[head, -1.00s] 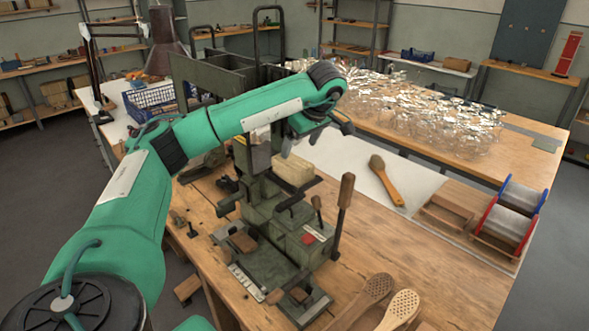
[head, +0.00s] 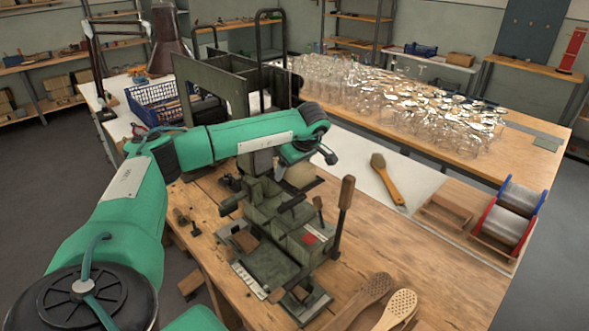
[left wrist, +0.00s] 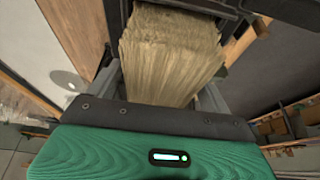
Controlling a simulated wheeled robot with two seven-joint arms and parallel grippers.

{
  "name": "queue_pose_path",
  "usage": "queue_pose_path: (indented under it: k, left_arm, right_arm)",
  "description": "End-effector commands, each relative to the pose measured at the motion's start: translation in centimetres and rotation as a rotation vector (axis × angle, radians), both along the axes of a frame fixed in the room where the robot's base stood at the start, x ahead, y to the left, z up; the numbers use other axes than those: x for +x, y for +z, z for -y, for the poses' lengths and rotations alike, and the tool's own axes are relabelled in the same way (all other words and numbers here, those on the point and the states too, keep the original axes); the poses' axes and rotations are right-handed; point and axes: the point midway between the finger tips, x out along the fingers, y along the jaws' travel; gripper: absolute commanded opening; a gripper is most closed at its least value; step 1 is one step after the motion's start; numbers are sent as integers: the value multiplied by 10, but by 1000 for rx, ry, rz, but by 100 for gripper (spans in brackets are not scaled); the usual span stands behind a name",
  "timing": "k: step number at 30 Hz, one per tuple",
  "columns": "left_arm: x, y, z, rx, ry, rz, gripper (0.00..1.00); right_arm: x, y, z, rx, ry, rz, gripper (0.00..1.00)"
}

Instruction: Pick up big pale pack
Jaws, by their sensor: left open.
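The big pale pack (head: 300,176) is a bundle of straw-coloured bristle standing behind the green tufting machine (head: 290,225). My left arm and gripper hide part of it in the head view. My left gripper (head: 306,160) is over the pack, pointing down. In the left wrist view the pack (left wrist: 172,55) fills the space between the two dark fingers, which stand apart on either side of it. Whether either finger touches it I cannot tell. My right gripper is not in view.
Dark frames (head: 225,88) stand behind the machine, near my arm. A brush (head: 386,180) lies on the white sheet to the right. Many clear glass-like objects (head: 400,105) cover the back table. Wire spools (head: 507,222) stand at the right edge. Perforated paddles (head: 398,308) lie at the front.

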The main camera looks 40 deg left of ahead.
Motion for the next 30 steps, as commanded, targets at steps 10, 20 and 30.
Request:
queue_pose_path:
  k: [10,20,30]
  left_arm:
    - [0,-1,0,0,0,0,82]
    - [0,-3,1,0,0,1,43]
    - [0,-2,0,0,0,1,29]
  right_arm:
    - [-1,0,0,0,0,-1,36]
    - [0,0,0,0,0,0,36]
    - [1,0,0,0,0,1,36]
